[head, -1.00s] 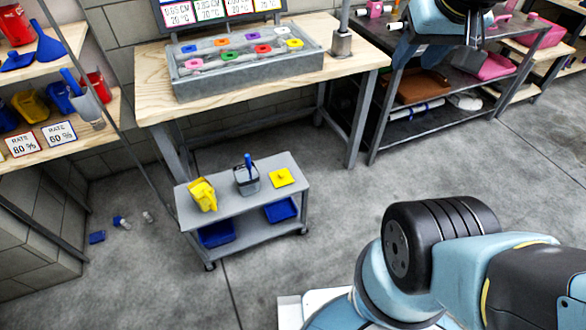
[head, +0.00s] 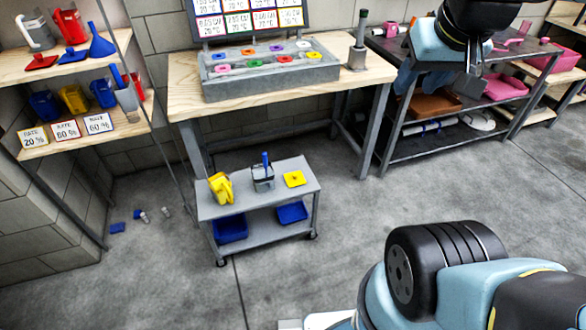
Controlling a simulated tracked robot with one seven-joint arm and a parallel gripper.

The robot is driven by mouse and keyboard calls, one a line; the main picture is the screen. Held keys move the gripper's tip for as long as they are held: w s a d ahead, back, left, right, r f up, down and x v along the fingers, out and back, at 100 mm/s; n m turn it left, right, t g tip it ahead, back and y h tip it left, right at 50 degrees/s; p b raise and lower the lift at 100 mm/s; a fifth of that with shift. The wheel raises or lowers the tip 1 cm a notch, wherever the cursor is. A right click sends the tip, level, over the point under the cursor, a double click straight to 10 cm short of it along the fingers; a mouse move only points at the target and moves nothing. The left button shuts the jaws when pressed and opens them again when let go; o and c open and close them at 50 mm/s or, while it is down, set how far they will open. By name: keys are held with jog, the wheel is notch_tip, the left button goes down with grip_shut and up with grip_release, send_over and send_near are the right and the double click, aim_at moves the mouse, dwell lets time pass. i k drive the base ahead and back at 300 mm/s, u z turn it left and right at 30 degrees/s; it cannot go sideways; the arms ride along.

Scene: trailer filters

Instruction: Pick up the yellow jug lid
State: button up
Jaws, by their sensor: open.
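The yellow jug lid (head: 294,179) is a flat yellow square with a small knob. It lies on the right part of the top of the grey cart (head: 203,212) in the head view. The yellow jug (head: 221,188) stands at the left end of the same top. My gripper (head: 472,62) is at the upper right, high in the picture and well apart from the lid. It is open, but its fingers are small and dark against the rack behind, and little of their shape shows.
A grey container (head: 263,181) with a blue handle stands between jug and lid. Blue bins (head: 230,229) sit on the lower shelf. A wooden workbench (head: 185,88) is behind the cart. Small items (head: 140,214) lie on the floor at left. The floor before the cart is clear.

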aim_at(293, 178)
jog(key=u, duration=0.05)
jog(key=i, duration=0.9)
jog(key=z, duration=0.1)
